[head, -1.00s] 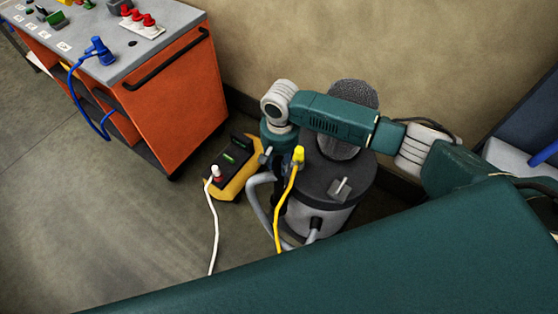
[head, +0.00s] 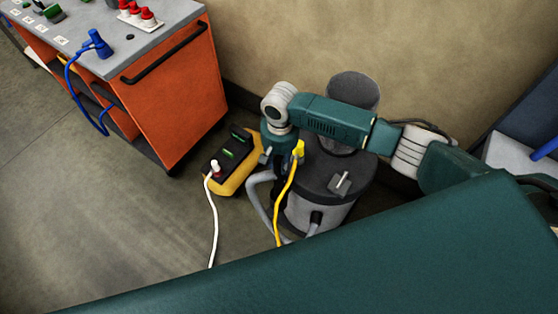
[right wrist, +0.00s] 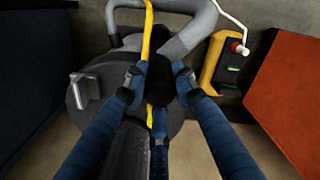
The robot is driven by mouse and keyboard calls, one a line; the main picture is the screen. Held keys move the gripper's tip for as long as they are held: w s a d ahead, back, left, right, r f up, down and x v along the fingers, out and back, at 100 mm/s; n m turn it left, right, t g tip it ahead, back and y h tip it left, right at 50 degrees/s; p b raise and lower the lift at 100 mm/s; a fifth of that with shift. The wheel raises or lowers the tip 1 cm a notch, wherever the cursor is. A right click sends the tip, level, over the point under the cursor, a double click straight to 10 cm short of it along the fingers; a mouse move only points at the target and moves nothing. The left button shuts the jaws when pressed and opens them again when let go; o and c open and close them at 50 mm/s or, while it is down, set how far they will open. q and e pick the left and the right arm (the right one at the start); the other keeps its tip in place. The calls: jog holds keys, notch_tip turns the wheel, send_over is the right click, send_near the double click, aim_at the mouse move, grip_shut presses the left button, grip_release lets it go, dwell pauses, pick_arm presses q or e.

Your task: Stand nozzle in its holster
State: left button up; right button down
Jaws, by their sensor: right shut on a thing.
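My right gripper (right wrist: 159,85) is shut on a black nozzle (right wrist: 158,72), between its two blue fingers in the right wrist view. In the head view the right gripper (head: 268,157) hangs beside the grey vacuum (head: 318,212), and the nozzle is mostly hidden there. A grey hose (head: 260,193) loops beside the vacuum and also shows in the right wrist view (right wrist: 190,38). I cannot make out the holster clearly. My left gripper is not in view.
A yellow cable (head: 281,205) runs close by the right gripper. A yellow and black power box (head: 235,178) with a white plug and cable stands left of the vacuum. An orange cart (head: 180,95) stands at the upper left. The floor (head: 110,215) at left is clear.

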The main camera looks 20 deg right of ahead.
jog(key=shift+f, duration=0.3)
jog(key=shift+f+b, duration=0.85)
jog(key=shift+f, duration=0.8)
jog(key=c, duration=1.3)
grip_release()
jog(key=shift+c, duration=0.2)
notch_tip(320, 180, up, 12)
